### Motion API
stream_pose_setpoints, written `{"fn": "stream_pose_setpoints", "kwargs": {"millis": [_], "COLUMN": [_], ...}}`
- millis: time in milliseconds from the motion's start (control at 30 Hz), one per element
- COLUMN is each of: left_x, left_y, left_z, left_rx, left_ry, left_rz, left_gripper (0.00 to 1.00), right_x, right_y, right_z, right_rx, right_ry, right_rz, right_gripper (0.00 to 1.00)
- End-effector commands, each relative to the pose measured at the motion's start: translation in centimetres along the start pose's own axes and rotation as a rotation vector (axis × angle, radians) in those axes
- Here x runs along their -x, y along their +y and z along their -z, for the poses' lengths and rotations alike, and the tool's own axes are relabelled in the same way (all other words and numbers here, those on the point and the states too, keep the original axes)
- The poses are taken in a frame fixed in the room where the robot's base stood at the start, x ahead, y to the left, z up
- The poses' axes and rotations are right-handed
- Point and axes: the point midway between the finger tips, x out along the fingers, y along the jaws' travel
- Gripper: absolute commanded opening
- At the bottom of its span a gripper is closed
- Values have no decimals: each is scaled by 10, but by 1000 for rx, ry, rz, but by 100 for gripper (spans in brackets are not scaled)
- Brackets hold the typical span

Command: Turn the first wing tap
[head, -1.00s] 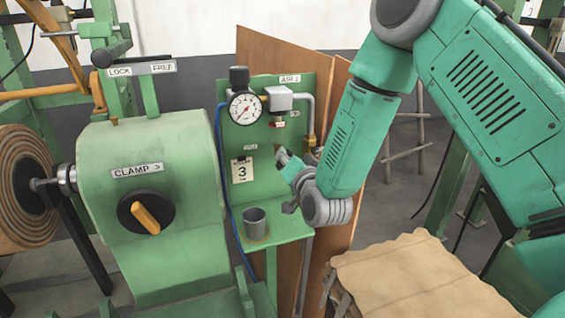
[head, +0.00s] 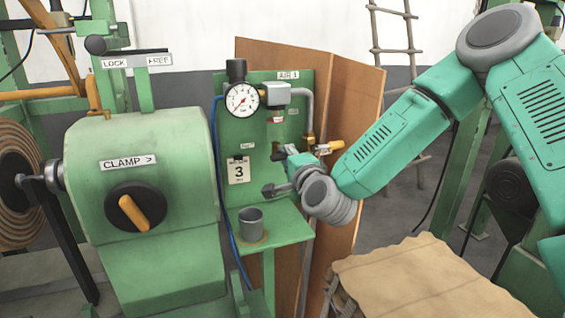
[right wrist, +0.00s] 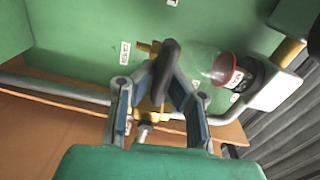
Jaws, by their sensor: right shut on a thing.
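The wing tap shows in the right wrist view, with a dark wing handle (right wrist: 167,66) on a brass body (right wrist: 150,106) in front of the green panel. My right gripper (right wrist: 160,88) has its two fingers on either side of the tap and is shut on it. In the head view my right gripper (head: 277,172) is at the panel, below the gauge and to the right of the "3" card. It hides most of the tap there. My left gripper is not in view.
The green panel (head: 258,135) carries a pressure gauge (head: 242,100), a grey pipe (head: 307,105) and a blue hose. A grey cup (head: 251,222) stands on the shelf below. The clamp machine (head: 140,190) is at left, brown boards (head: 345,95) behind.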

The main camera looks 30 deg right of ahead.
Motion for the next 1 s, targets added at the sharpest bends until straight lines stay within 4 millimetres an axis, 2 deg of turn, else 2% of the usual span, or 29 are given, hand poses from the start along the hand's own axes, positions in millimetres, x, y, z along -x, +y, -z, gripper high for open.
{"fn": "stream_pose_setpoints", "kwargs": {"millis": [33,733,767,800,1000], "left_x": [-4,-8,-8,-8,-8], "left_y": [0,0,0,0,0], "left_z": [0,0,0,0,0], "left_rx": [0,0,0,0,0], "left_ry": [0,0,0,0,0], "left_rz": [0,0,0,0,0], "left_gripper": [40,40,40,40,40], "right_x": [3,3,3,3,0], "right_y": [10,12,12,12,9], "right_z": [3,2,2,2,0], "right_rx": [-17,-79,-79,-79,-79], "right_ry": [6,5,5,4,2], "right_rz": [-20,-25,-25,-24,-17], "right_gripper": [0,0,19,32,32]}}
